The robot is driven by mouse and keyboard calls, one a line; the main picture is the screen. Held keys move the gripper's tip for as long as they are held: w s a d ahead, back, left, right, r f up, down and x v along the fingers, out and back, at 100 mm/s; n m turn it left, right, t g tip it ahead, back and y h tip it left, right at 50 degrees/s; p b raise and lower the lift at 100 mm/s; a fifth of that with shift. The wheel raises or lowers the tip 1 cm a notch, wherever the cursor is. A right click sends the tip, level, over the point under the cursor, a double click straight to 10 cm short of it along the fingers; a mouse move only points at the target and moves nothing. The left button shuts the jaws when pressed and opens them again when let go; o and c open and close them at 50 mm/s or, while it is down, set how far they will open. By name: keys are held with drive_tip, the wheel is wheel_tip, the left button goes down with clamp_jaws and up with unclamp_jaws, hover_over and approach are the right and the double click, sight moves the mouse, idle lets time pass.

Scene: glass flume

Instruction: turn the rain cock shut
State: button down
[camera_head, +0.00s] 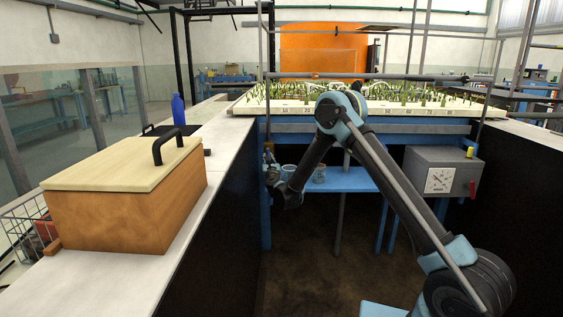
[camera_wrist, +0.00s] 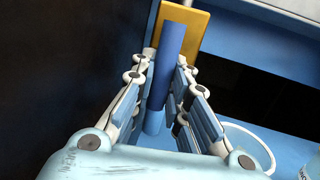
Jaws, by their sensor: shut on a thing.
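In the wrist view a blue bar-shaped handle (camera_wrist: 172,50), which I take to be the rain cock's lever, runs lengthwise between the fingers of my gripper (camera_wrist: 164,68). My gripper is shut on it, with one finger on each side. A yellow plate (camera_wrist: 205,22) shows behind the handle's upper end. In the head view my gripper (camera_head: 271,168) is at the blue post on the left of the bench frame, below a small brownish plate (camera_head: 268,146). The handle itself is too small to make out there, and its pivot is hidden.
Pots (camera_head: 319,173) stand on the blue shelf (camera_head: 350,181) just right of my gripper; a pale rim (camera_wrist: 262,146) shows close by in the wrist view. A dark wall (camera_head: 222,215) runs close on the left. A grey dial box (camera_head: 440,172) with a red lever hangs at right.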

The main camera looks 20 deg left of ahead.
drive_tip(key=shift+s, duration=0.1)
idle(0.5)
drive_tip(key=c, duration=1.5)
unclamp_jaws()
drive_tip(key=shift+c, duration=0.2)
drive_tip(key=v, duration=1.2)
drive_tip(key=shift+f, duration=0.1)
